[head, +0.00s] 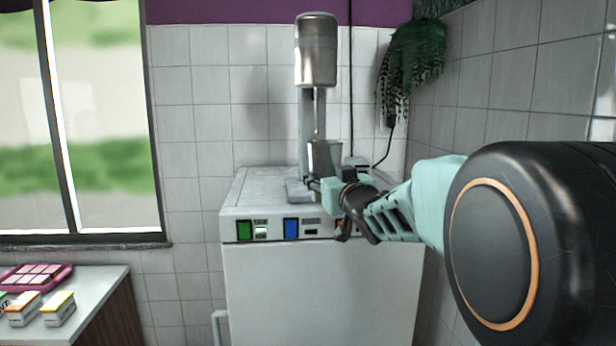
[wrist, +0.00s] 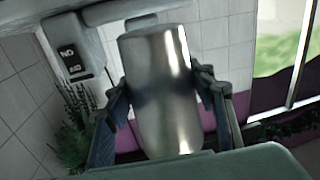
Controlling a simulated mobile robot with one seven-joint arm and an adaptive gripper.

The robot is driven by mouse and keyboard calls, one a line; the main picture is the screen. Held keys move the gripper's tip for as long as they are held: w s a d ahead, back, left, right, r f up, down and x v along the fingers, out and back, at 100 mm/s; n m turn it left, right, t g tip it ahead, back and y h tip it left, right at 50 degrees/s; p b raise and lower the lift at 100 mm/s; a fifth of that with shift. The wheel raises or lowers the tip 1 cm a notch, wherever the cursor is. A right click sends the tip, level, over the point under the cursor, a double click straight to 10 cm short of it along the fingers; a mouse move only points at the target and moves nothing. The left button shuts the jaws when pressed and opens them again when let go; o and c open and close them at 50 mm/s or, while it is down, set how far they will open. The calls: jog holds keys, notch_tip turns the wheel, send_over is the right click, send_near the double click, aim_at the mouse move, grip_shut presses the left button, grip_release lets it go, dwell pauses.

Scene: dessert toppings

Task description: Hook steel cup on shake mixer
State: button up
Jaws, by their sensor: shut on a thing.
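The shake mixer (head: 306,125) stands on a white cabinet, with a steel motor housing (head: 316,50) at its top and a thin spindle below. The steel cup (head: 325,158) is upright under the housing, in front of the mixer's column, its rim around the spindle's lower end as seen from here. My gripper (head: 327,186) reaches in from the right and is shut on the cup. In the wrist view, the shiny cup (wrist: 160,90) sits between both fingers. Whether its rim rests on the mixer's hook cannot be told.
The white cabinet (head: 320,285) has green and blue panels on its front edge. A hanging plant (head: 415,50) and a cable are on the wall at right. A counter (head: 95,300) at lower left holds a pink tray (head: 60,280) and small boxes. A window is at left.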

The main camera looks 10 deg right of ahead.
jog(key=w, duration=0.2)
jog(key=shift+w+f, duration=0.1)
jog(key=shift+w, duration=0.2)
jog(key=shift+w+p, duration=1.8)
jog(key=shift+w, duration=2.95)
notch_tip(320, 180, up, 3)
jog(key=shift+p, duration=1)
notch_tip(320, 180, up, 2)
jog(key=shift+w+r+p, duration=0.15)
jog(key=shift+r+p, duration=0.1)
jog(key=shift+p, duration=0.1)
